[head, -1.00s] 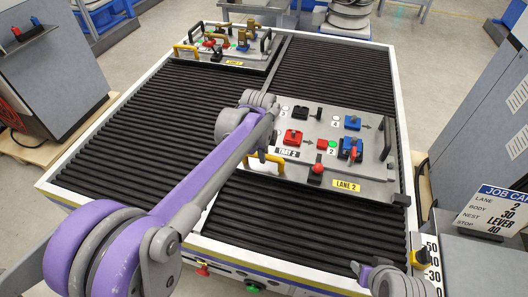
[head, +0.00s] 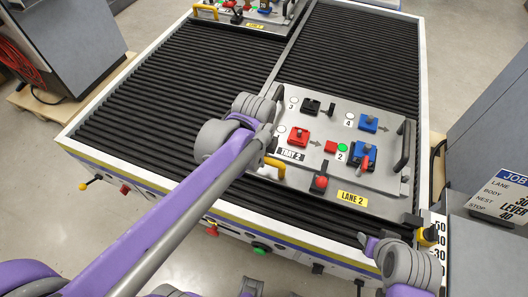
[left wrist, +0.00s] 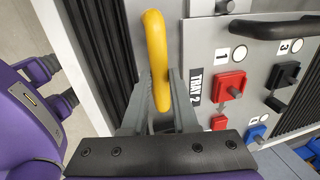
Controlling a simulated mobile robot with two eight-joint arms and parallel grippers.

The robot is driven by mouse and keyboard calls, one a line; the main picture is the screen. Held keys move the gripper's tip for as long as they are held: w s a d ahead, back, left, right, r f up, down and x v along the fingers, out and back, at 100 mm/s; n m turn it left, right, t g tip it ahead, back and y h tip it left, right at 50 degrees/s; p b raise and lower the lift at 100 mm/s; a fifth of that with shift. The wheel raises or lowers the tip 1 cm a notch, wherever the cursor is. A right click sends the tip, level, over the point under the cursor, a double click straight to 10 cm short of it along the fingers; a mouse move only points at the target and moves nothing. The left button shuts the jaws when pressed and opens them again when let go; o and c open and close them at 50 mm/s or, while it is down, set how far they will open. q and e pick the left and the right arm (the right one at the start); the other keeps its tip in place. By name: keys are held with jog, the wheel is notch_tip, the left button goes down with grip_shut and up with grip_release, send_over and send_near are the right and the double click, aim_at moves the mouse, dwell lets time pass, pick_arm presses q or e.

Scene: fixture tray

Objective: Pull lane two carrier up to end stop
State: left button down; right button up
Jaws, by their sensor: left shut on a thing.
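The lane two carrier (head: 330,185) is a grey plate labelled TRAY 2 and LANE 2, lying on the black rollers at the table's near right. It bears red, blue and black fixtures, and a black bar handle (head: 404,146) on its right side. My left gripper (head: 270,158) is at the yellow handle (head: 275,167) on the carrier's left side. In the left wrist view, its fingers (left wrist: 160,105) are closed around the yellow handle (left wrist: 155,50). A small black block (head: 413,219) sits by the carrier's near right corner; I cannot tell whether they touch. My right gripper (head: 368,242) shows partly at lower right.
Another carrier (head: 258,17) lies at the far end of the left lane. A divider rail (head: 285,55) separates the lanes. Rollers left of the carrier are bare.

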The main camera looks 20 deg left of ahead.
pick_arm(q)
jog(key=c, duration=0.7)
grip_release()
jog(key=shift+s, duration=0.1)
jog(key=r, duration=0.3)
jog(key=s+r, duration=0.1)
jog(key=r, duration=0.3)
jog(key=s+r+p, duration=0.1)
jog(key=r, duration=0.2)
jog(key=shift+s+r, duration=0.1)
jog(key=shift+r, duration=0.25)
jog(key=shift+f, duration=0.1)
jog(key=s+a+f+n+t, duration=0.1)
jog(key=s+f+n, duration=0.2)
jog(key=n, duration=0.3)
jog(key=s+a+f+n+t, duration=0.1)
jog(key=s+f+n, duration=0.2)
jog(key=f+n, duration=0.2)
jog(key=s+a+f+n+t, duration=0.1)
jog(key=s+f+n, duration=0.2)
jog(key=n, duration=0.4)
jog(key=shift+s+a+f, duration=0.1)
jog(key=shift+s+f, duration=0.1)
jog(key=shift+f, duration=0.6)
